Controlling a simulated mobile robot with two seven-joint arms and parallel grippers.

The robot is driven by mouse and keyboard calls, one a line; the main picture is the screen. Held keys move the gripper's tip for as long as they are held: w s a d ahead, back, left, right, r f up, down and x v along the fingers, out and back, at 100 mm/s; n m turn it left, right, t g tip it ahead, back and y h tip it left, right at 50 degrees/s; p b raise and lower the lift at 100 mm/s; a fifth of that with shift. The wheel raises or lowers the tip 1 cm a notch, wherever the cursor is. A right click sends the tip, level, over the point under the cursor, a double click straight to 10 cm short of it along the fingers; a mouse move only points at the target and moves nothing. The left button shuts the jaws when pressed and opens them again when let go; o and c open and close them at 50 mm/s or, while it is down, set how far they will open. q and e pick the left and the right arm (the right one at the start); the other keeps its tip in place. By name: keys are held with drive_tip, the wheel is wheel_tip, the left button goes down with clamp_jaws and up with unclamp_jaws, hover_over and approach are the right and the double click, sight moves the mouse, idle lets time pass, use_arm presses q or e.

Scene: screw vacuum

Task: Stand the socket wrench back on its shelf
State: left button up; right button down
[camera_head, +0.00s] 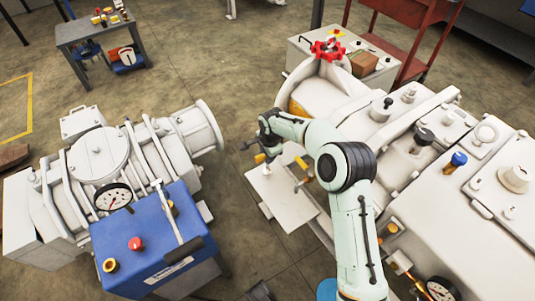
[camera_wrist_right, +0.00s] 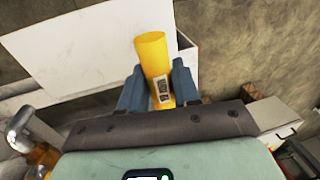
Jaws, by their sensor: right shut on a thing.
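My right gripper (camera_head: 264,152) is shut on a yellow cylindrical piece (camera_head: 259,158), which looks like the handle of the socket wrench. In the right wrist view this yellow handle (camera_wrist_right: 151,50) carries a printed label and stands up, slightly tilted, between the two blue-grey fingers (camera_wrist_right: 158,84). The rest of the wrench is hidden by the gripper. A white flat plate (camera_head: 278,192), apparently the shelf, lies just below and right of the gripper in the head view. The plate (camera_wrist_right: 85,45) also shows behind the handle in the wrist view. The held handle appears apart from it. My left gripper is out of view.
A large white pump housing (camera_head: 440,200) with knobs stands right of my arm. A blue box (camera_head: 160,240) with a gauge and buttons stands at lower left, before another white machine (camera_head: 95,160). A red valve wheel (camera_head: 328,47) is behind. Open floor (camera_head: 235,90) lies beyond the gripper.

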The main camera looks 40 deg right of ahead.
drive_tip(key=shift+f, duration=0.1)
idle(0.3)
drive_tip(key=shift+f+b, duration=0.35)
drive_tip(key=shift+f, duration=0.35)
idle(0.4)
unclamp_jaws()
idle(0.4)
drive_tip(key=shift+r, duration=0.25)
drive_tip(key=shift+r+p, duration=0.45)
drive_tip(key=shift+r, duration=0.35)
drive_tip(key=shift+r, duration=0.15)
idle(0.3)
